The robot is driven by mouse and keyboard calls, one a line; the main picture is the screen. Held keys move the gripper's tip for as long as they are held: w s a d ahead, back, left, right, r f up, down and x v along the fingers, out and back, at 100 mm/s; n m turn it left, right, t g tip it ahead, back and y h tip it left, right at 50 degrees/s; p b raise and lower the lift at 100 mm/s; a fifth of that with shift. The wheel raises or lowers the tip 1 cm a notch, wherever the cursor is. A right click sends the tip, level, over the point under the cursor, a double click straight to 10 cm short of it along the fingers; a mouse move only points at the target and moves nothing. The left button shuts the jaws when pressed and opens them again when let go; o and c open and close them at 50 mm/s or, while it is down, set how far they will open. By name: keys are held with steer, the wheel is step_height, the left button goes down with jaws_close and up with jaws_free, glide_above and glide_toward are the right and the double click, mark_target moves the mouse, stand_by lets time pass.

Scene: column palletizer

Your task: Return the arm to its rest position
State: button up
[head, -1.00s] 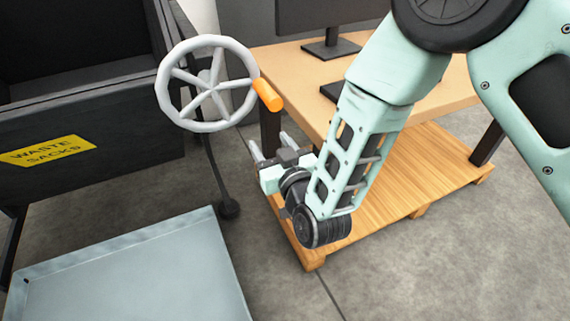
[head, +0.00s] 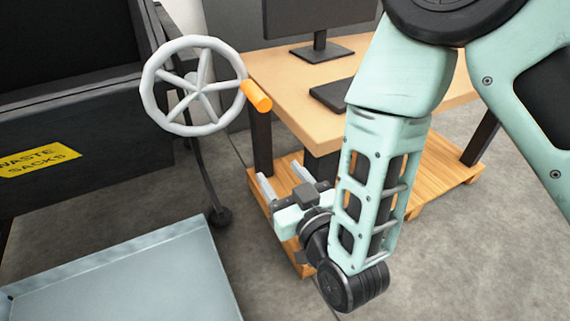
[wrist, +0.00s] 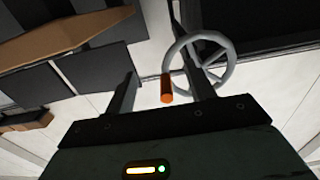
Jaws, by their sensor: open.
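My gripper (head: 283,181) is open and empty in the head view, low in the middle, with its two fingers pointing up and left. It is below and right of the white handwheel (head: 200,84) and apart from it. The wheel's orange handle (head: 257,95) sticks out on its right side. In the wrist view, the fingers of my gripper (wrist: 160,92) stand apart. The handwheel (wrist: 228,62) and its orange handle (wrist: 167,88) show beyond them, with the right finger overlapping part of the wheel.
A wooden desk (head: 285,95) with a monitor (head: 320,52) stands behind my arm, near a wooden pallet (head: 440,172). A dark bin (head: 90,110) with a yellow waste sacks label (head: 38,156) is at left. A grey-blue tray (head: 130,265) lies in front. Floor (head: 470,240) is clear at right.

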steer(key=s+d+r+n+g+h, duration=0.1)
steer(key=s+d+r+g+h, duration=0.3)
steer(key=s+d+g, duration=0.45)
steer(key=s+d+r+g+h, duration=0.2)
steer(key=s+d+g+h, duration=0.3)
steer(key=s+d+g, duration=0.3)
step_height(320, 180, up, 14)
steer(key=d+t+p, duration=0.1)
steer(key=p, duration=1.3)
steer(key=shift+w, duration=0.15)
